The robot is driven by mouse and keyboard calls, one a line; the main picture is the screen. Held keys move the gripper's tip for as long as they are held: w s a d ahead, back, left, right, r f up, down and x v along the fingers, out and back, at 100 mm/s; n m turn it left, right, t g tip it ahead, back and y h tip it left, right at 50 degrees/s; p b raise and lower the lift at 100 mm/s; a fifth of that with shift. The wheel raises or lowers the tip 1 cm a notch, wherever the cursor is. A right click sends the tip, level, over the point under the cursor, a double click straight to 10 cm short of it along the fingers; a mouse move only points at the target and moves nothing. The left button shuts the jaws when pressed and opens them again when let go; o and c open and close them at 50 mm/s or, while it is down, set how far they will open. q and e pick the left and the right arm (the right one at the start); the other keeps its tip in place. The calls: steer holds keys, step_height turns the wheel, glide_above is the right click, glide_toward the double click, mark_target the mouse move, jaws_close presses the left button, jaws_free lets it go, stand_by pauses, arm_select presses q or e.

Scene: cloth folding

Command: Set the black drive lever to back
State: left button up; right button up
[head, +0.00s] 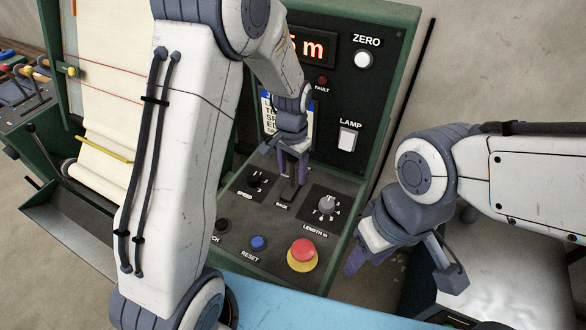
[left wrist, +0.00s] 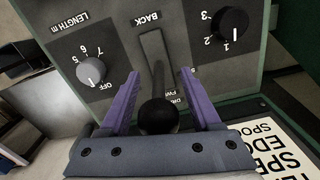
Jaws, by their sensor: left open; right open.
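The black drive lever shows in the left wrist view, its round knob (left wrist: 158,117) nearest the camera and its shaft running to a slot plate (left wrist: 152,50) on the console. The BACK label (left wrist: 148,20) is at the slot's upper end there; another label, partly hidden, lies by the knob. My left gripper (head: 292,168) is open over the lever; in the left wrist view its purple fingers (left wrist: 160,98) stand either side of the knob with gaps. In the head view the fingers mostly hide the lever. My right gripper (head: 402,270) is open and empty, right of the console.
A speed knob (head: 256,178) and a length knob (head: 326,204) flank the lever closely. A blue reset button (head: 258,243) and a red stop button (head: 302,251) are on the front. The upright panel with the lamp switch (head: 347,139) rises behind.

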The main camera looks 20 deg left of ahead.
arm_select(q)
steer(key=shift+f, duration=0.25)
jaws_close()
steer(key=shift+d, duration=0.1)
stand_by(1.2)
